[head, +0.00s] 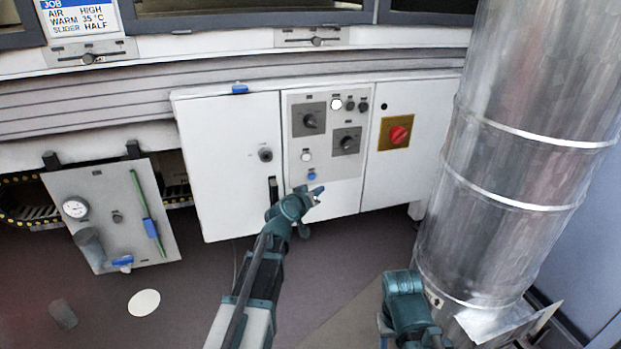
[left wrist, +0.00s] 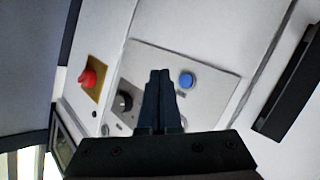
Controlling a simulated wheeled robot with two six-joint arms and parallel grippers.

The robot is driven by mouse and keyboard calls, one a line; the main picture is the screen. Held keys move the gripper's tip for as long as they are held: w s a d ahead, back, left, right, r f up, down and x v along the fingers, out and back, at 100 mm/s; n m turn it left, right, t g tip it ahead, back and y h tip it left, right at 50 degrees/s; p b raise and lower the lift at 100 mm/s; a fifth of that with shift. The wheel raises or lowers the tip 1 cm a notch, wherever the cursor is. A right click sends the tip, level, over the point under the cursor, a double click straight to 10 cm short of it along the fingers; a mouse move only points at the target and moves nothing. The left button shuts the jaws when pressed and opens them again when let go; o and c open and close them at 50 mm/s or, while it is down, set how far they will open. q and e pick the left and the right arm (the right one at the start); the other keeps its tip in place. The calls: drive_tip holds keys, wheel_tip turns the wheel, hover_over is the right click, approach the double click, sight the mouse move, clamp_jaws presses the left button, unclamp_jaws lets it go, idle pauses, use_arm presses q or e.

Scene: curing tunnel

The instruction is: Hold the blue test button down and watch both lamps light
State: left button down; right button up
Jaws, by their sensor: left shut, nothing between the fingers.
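The blue button (head: 312,176) is low on the grey control panel (head: 296,183) of the white cabinet. It also shows in the left wrist view (left wrist: 186,80), just right of my fingertips. My left gripper (head: 318,190) is shut and empty, just below the button in the head view. Its closed fingers (left wrist: 160,73) point at the panel beside the button; I see no contact with it. At the panel top, one round lamp (head: 336,104) looks bright white, and two small round fittings (head: 350,105) (head: 363,106) beside it look dark.
A red rotary switch (head: 400,134) on a yellow plate is to the right. Two black knobs (head: 311,121) (head: 346,142) and a white button (head: 306,156) sit above the blue one. A large metal duct (head: 510,160) stands at right, beside my right arm. A gauge board (head: 110,215) is left.

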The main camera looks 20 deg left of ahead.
sight(312, 177)
use_arm(q)
drive_tip(key=shift+w+a, duration=0.65)
drive_tip(key=shift+w, duration=0.3)
drive_tip(key=shift+w+a, duration=0.65)
drive_tip(key=shift+w, duration=0.3)
drive_tip(key=shift+w, duration=0.15)
idle(0.6)
drive_tip(key=shift+w+a, duration=0.15)
drive_tip(key=shift+w, duration=0.1)
drive_tip(key=shift+w+a, duration=0.25)
drive_tip(key=shift+w, duration=0.05)
idle(2.4)
drive_tip(key=shift+s, duration=0.1)
idle(1.6)
drive_tip(key=shift+s+d, duration=0.45)
drive_tip(key=shift+s, duration=0.1)
